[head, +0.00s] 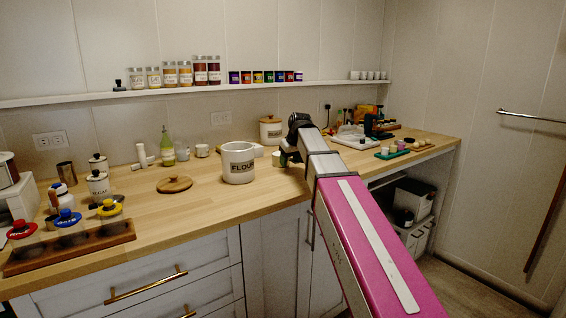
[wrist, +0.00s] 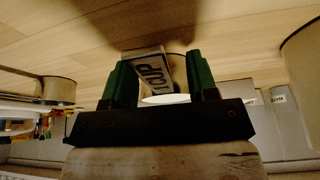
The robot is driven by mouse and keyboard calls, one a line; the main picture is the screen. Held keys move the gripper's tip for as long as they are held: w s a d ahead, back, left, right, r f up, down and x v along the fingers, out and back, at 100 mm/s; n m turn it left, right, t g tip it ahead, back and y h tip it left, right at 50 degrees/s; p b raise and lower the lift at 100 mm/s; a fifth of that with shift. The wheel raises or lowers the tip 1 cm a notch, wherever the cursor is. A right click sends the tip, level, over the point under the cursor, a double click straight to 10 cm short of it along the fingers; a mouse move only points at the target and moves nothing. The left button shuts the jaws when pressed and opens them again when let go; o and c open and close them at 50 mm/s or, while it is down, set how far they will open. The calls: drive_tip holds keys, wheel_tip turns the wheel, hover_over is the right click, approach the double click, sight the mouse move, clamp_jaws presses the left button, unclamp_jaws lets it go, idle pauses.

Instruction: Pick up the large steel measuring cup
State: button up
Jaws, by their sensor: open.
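In the wrist view, a grey tag-like part marked "1 CUP" (wrist: 150,70), seemingly the measuring cup's handle, lies between the two green fingers of my open gripper (wrist: 153,82). A pale curved rim (wrist: 165,99) shows just beyond the palm. Whether a finger touches the handle cannot be told. In the head view, my gripper (head: 287,156) is low over the counter, right of the white FLOUR canister (head: 238,166). A small pale cup-like shape (head: 278,160) shows beside it, partly hidden by my gripper.
The wooden counter (head: 200,205) is clear in front of the canister. A round wooden lid (head: 174,184) lies to the left. A lidded canister (head: 270,131) stands behind my gripper. A green tray (head: 403,149) with small items is to the right. A spice shelf (head: 200,90) runs above.

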drive_tip(key=shift+c, duration=0.3)
clamp_jaws()
drive_tip(key=shift+r, duration=0.15)
